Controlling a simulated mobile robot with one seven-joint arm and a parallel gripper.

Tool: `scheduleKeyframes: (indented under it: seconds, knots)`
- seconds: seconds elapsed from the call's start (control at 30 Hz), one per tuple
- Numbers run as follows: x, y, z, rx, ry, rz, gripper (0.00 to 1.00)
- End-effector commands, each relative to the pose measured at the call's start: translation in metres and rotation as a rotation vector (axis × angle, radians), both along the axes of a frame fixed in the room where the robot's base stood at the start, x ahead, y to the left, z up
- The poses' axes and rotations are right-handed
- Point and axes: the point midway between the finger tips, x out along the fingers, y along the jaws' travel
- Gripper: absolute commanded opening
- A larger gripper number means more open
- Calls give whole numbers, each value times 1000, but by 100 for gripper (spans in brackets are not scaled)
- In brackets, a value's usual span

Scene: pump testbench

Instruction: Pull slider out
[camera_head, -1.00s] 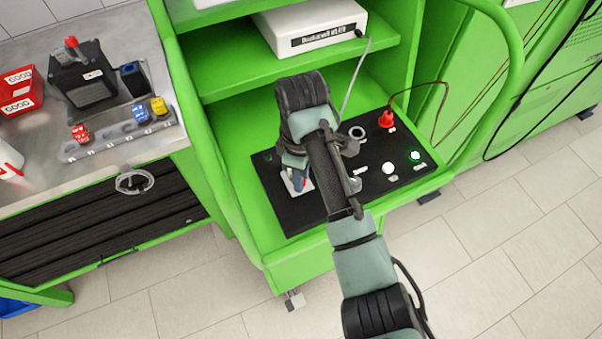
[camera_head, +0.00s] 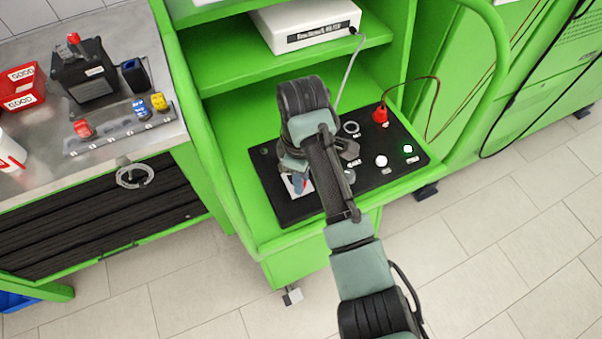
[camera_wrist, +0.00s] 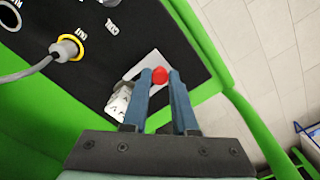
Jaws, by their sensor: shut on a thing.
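The slider shows as a red round knob (camera_wrist: 159,75) on a light grey plate (camera_wrist: 150,60) set in the black panel (camera_wrist: 95,75). My gripper (camera_wrist: 161,78) has its two blue fingers closed around the knob, one on each side. In the head view my gripper (camera_head: 299,184) points down at the front left part of the panel (camera_head: 270,170), with a bit of the pale plate (camera_head: 291,188) beside it. My wrist and arm hide much of the panel there. How far the slider stands out cannot be told.
The panel lies on a green bench shelf (camera_head: 240,120). A yellow-ringed connector (camera_wrist: 68,48) with a grey cable is near my fingers.

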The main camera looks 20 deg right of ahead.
Motion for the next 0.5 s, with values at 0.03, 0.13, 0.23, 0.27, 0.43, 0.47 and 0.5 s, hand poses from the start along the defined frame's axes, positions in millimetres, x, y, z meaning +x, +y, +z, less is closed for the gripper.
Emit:
scheduleKeyframes:
  seconds: [0.03, 0.13, 0.23, 0.27, 0.43, 0.47, 0.5]
  knots:
    - [-1, 3, -1, 5, 7, 3, 0]
    - [-2, 2, -2, 5, 9, 3, 0]
    - [-3, 2, -2, 5, 12, 2, 0]
    - [-3, 2, -2, 5, 13, 2, 0]
    - [-3, 2, -3, 5, 12, 2, 39]
    - [-3, 2, -3, 4, 11, 1, 39]
    - [-3, 2, -2, 3, 11, 1, 39]
